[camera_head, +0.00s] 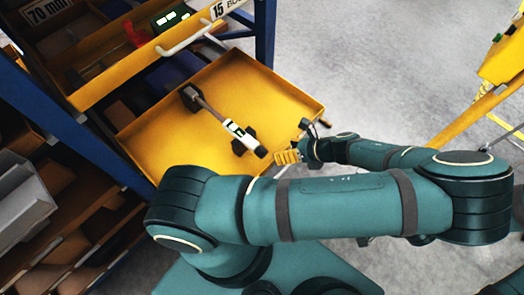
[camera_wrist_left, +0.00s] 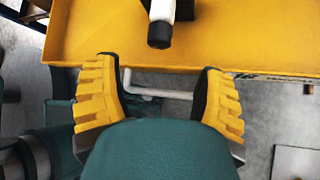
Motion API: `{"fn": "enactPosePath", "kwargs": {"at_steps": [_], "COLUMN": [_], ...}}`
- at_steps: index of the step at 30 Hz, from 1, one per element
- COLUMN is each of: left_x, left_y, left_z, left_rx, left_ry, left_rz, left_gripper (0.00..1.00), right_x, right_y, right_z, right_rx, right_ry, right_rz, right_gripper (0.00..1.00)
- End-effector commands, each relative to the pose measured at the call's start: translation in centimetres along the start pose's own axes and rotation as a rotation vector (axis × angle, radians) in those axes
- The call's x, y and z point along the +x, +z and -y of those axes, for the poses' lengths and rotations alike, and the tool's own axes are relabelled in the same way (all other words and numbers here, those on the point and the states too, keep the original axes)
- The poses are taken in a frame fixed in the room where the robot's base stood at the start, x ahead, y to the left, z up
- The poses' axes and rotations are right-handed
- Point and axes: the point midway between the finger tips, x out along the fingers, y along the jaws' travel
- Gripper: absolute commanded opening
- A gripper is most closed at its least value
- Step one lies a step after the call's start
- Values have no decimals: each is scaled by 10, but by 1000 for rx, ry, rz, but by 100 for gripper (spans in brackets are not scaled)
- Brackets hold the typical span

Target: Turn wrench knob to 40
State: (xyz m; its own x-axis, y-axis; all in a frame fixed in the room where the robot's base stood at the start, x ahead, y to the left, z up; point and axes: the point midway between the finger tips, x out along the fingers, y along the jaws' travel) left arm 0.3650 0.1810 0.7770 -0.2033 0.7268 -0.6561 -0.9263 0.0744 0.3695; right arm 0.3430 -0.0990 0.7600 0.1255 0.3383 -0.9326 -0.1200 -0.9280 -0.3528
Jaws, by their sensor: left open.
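The torque wrench (camera_head: 215,115) lies in a yellow drawer tray (camera_head: 290,92). Its dark head is at the upper left; its white-and-green grip end points to the lower right. The black end knob (camera_head: 261,152) is at the grip's tip. In the left wrist view the knob (camera_wrist_left: 160,36) hangs down from the white grip, centred beyond the fingertips. My left gripper (camera_head: 294,141) is just outside the tray's near right edge. In its wrist view my left gripper (camera_wrist_left: 157,66) has its yellow fingers wide apart with nothing held. The scale reading is too small to read. My right gripper is not in view.
Blue rack posts (camera_head: 75,135) and shelves with bins (camera_head: 25,200) stand on the left. Another yellow drawer (camera_head: 115,75) sits above left. A white handle (camera_wrist_left: 150,91) shows beneath the tray. A yellow frame (camera_head: 475,115) stands on the right; the grey floor between is clear.

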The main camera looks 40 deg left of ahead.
Motion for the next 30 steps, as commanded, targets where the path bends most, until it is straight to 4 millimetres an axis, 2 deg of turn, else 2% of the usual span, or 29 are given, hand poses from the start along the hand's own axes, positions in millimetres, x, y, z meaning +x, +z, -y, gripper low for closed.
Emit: {"fn": "enactPosePath", "kwargs": {"at_steps": [1,9,15,21,30], "left_x": [12,66,95,109,110], "left_y": [-1,-1,-1,-1,-1], "left_z": [0,0,0,0,0], "left_rx": [-2,-3,-3,-3,-2], "left_ry": [4,3,2,-1,-2], "left_rz": [1,1,-2,-2,-2], "left_gripper": [70,70,70,70,70], "right_x": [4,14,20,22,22], "right_y": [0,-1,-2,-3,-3], "right_z": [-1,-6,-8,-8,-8], "right_rx": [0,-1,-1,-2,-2], "right_ry": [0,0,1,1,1], "right_rz": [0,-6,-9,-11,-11], "right_gripper": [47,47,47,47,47]}}
